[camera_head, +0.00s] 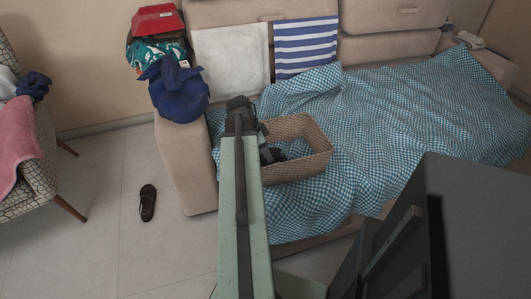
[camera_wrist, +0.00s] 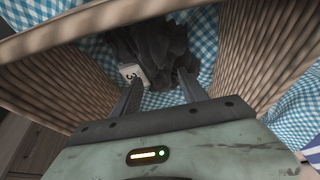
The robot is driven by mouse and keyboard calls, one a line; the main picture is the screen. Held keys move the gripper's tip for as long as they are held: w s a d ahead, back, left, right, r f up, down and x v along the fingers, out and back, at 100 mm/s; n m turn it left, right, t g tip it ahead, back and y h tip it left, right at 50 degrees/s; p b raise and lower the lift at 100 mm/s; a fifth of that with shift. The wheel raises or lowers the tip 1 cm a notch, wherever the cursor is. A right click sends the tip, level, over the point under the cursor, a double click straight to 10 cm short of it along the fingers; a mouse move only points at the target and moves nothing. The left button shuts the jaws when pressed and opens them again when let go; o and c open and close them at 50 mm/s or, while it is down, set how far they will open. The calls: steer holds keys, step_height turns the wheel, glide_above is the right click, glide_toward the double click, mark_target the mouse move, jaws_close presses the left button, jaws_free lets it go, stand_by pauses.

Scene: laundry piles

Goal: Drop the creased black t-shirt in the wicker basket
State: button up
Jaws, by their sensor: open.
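The wicker basket (camera_head: 312,132) is a tan, open-topped rectangle on the blue checked cover of the sofa. The creased black t-shirt (camera_head: 272,155) is a dark crumpled heap in the left part of the basket, partly hidden by my arm. In the wrist view, the t-shirt (camera_wrist: 155,48) lies between the ribbed basket walls (camera_wrist: 257,45), with a white tag showing at its left. My gripper (camera_wrist: 158,82) is open and reaches into the basket, with its fingertips apart at the t-shirt's near edge. I cannot tell whether they touch it.
The blue checked cover (camera_head: 430,110) spreads over the seat around the basket. A blue bag (camera_head: 178,90) and a red item (camera_head: 156,18) sit on the left armrest. A dark shoe (camera_head: 147,203) lies on the otherwise clear floor.

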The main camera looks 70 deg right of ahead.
steer(key=p+v, duration=1.1)
steer(key=v, duration=0.2)
steer(key=shift+s, duration=0.2)
steer(key=shift+d, duration=0.1)
steer(key=w+a+f+n+t, duration=0.1)
steer(key=w+a+n+t, duration=0.2)
steer(key=w+a+n, duration=1.6)
steer(key=w+a+n+y, duration=0.1)
steer(key=w+a+n, duration=0.2)
steer(key=a, duration=0.9)
steer(key=w+a+n+y, duration=0.1)
steer(key=w+a+n, duration=0.2)
steer(key=a, duration=0.8)
steer(key=w+a+n, duration=0.3)
steer(key=w+a, duration=0.2)
steer(key=a, duration=0.7)
steer(key=shift+w+a+f+t+y, duration=0.3)
steer(key=shift+f+y, duration=0.1)
steer(key=shift+f, duration=0.05)
